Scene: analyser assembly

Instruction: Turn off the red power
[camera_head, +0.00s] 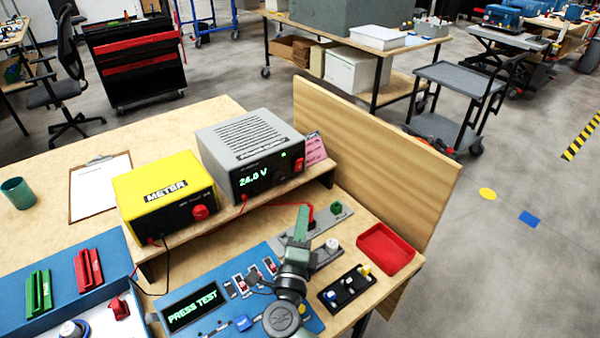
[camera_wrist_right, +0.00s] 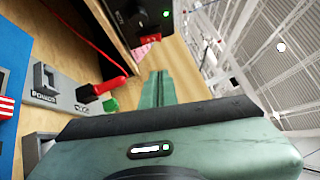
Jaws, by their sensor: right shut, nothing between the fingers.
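The grey power supply (camera_head: 245,145) stands on the raised shelf, its display lit at 24.0 V. A red rocker switch (camera_head: 299,164) is at the right of its front face; which way it is set is too small to tell. Part of the supply's dark front shows at the top of the right wrist view (camera_wrist_right: 140,22). My right gripper (camera_head: 302,212) is shut and empty, its green fingers upright in front of the shelf, apart from the supply. The fingers also show in the right wrist view (camera_wrist_right: 158,78). My left gripper is not in view.
A grey panel marked POWER (camera_wrist_right: 58,90) has a red lever or plug (camera_wrist_right: 110,86) and a green part (camera_wrist_right: 110,104) near my fingers. A yellow meter (camera_head: 165,192), a red tray (camera_head: 385,249), a wooden back board (camera_head: 375,150) and a PRESS TEST display (camera_head: 193,305) surround the area.

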